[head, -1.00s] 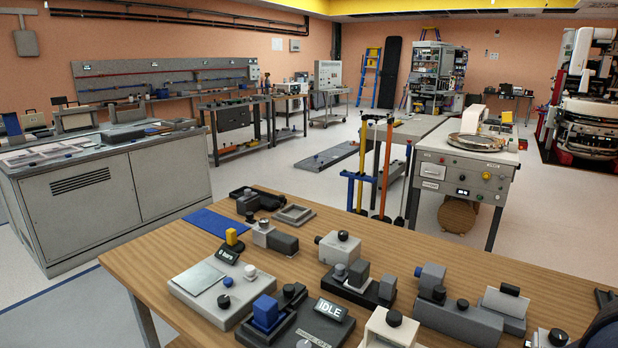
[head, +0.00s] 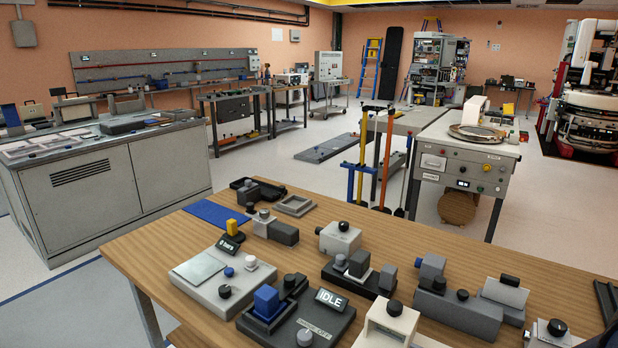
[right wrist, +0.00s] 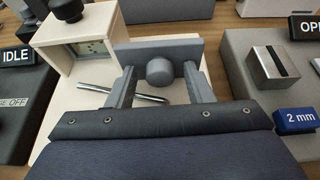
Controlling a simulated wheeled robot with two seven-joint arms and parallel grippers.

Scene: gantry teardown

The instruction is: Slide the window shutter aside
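A cream housing (right wrist: 45,95) with an open front and a black knob (right wrist: 68,9) on top stands at upper left in the right wrist view; a small greenish panel shows inside. The housing also shows at the bottom of the head view (head: 387,322). Right of the opening is a grey upright plate (right wrist: 125,53) with a round grey knob (right wrist: 160,70), which looks like the shutter. My right gripper (right wrist: 157,82) is open, its two fingers on either side of the knob with gaps visible. Whether the fingers touch the plate is unclear. My left gripper is not in view.
A metal rod (right wrist: 135,93) lies slanted beneath the fingers. The dark IDLE unit (head: 300,326) is left of the housing. A grey unit with a blue 2 mm block (right wrist: 297,121) is on the right. Several other fixtures crowd the wooden table (head: 130,245).

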